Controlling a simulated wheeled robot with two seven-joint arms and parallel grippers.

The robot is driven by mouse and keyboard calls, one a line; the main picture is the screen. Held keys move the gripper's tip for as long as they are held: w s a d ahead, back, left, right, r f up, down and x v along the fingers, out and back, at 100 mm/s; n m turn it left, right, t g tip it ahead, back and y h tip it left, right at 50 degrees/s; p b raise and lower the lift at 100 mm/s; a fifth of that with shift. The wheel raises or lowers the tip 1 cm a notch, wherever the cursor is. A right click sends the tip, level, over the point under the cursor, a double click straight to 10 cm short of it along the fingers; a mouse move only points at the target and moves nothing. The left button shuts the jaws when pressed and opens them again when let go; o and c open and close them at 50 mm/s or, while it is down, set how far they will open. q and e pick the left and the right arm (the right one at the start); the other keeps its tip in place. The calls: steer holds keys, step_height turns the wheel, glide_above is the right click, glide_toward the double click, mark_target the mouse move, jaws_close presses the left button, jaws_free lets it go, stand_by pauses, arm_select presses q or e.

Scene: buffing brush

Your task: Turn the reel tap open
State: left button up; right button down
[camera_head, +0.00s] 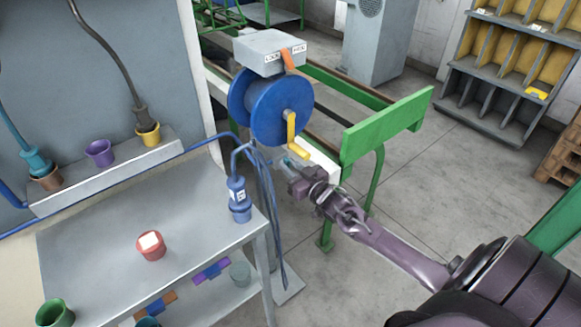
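The blue reel (281,109) stands beside the end of the green-framed line, with a yellow crank (293,137) on its face. A grey box (271,51) with two small white labels sits above it, and an orange lever (289,59) points down from the box's front. No part is clearly marked as the tap. My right gripper (290,165) is just below the crank, near the hanging blue hose. A small pale-blue piece shows at its tip; I cannot tell whether it is held. The fingers are too small to read. My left gripper is not in view.
A blue connector (239,199) stands on the grey table (100,237), with a red cup (151,246) nearby. The hose (270,190) hangs past the table's right edge. A green frame (384,127) stands behind my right arm. Floor at right is open.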

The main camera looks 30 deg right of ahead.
steer(key=shift+n, duration=0.3)
steer(key=n, duration=0.3)
steer(key=shift+a+n, duration=0.1)
steer(key=shift+n, duration=0.3)
steer(key=n+b, duration=0.1)
steer(key=n, duration=0.3)
steer(key=n+b, duration=0.1)
steer(key=n, duration=0.8)
steer(key=shift+a+f+n+b, duration=0.2)
steer(key=shift+f+n+b, duration=0.1)
steer(key=shift+b, duration=0.1)
steer(key=c, duration=1.5)
jaws_free()
steer(key=shift+s, duration=0.15)
